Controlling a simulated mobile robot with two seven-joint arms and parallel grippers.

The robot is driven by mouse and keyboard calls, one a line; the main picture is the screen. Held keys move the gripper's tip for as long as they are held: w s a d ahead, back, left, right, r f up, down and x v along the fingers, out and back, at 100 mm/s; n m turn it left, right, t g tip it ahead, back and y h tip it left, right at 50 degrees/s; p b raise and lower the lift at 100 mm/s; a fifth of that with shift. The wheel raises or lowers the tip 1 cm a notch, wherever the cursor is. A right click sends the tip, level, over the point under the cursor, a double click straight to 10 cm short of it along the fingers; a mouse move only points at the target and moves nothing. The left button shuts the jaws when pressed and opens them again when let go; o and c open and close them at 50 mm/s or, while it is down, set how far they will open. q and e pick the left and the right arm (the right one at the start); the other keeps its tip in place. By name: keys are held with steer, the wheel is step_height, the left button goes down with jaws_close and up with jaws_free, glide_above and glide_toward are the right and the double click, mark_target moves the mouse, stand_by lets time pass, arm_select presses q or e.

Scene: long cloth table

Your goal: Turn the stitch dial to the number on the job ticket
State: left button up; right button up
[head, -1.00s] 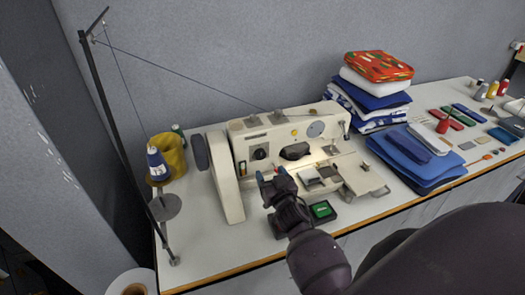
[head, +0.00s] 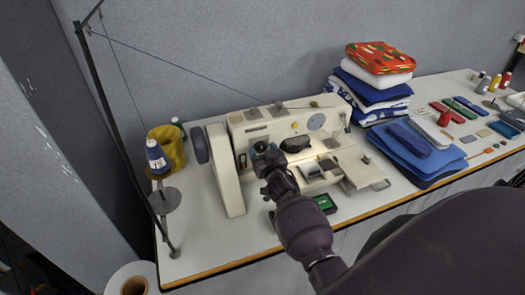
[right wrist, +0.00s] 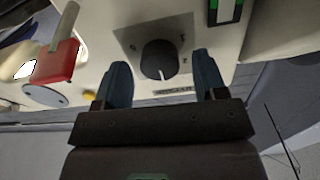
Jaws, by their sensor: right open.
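The cream sewing machine (head: 243,133) stands on the table. Its stitch dial (right wrist: 160,60) is a round black knob on a grey plate, with a white pointer line towards the picture bottom and small marks around it too blurred to read. My right gripper (head: 267,152) is open in front of the machine and partly hides the dial in the head view. In the right wrist view the blue fingers of the gripper (right wrist: 161,70) lie to either side of the dial, with space between. I cannot make out a job ticket's number. My left gripper is not in view.
A small dark box with a green face (head: 325,204) lies before the machine. Folded cloths (head: 373,90) are stacked at right, beside blue fabric (head: 430,160).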

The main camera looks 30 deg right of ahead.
steer(key=shift+w, duration=0.2)
steer(key=c, duration=0.9)
